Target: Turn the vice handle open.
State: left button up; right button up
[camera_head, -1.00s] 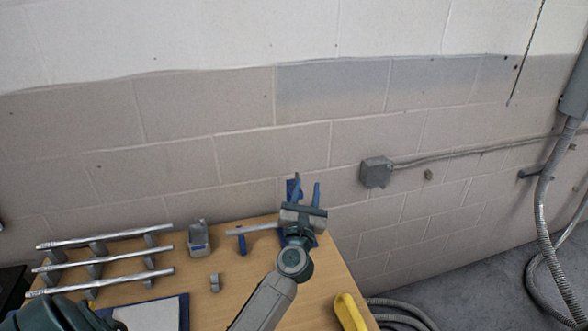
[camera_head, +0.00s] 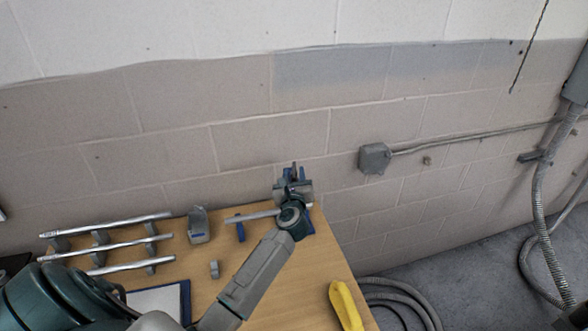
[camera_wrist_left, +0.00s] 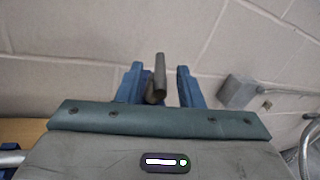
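The vice stands at the back right of the wooden table, mostly hidden behind my left gripper and wrist in the head view. Its dark, bar-like handle (camera_wrist_left: 160,76) stands up between the two blue fingers in the left wrist view. My left gripper (camera_head: 294,175) is at the vice. A grey metal bar (camera_head: 252,216) extends left from the vice area. My right gripper is in neither view.
Several metal rods (camera_head: 105,243) lie on grey supports at the table's left. A grey holder (camera_head: 198,226) and a small grey block (camera_head: 214,269) stand nearby. A yellow object (camera_head: 346,306) lies at the right edge. The block wall (camera_head: 265,140) is close behind.

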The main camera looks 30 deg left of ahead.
pick_arm(q)
jog(key=shift+w+a+r, duration=0.1)
jog(key=shift+w+a, duration=0.2)
jog(key=shift+w, duration=0.1)
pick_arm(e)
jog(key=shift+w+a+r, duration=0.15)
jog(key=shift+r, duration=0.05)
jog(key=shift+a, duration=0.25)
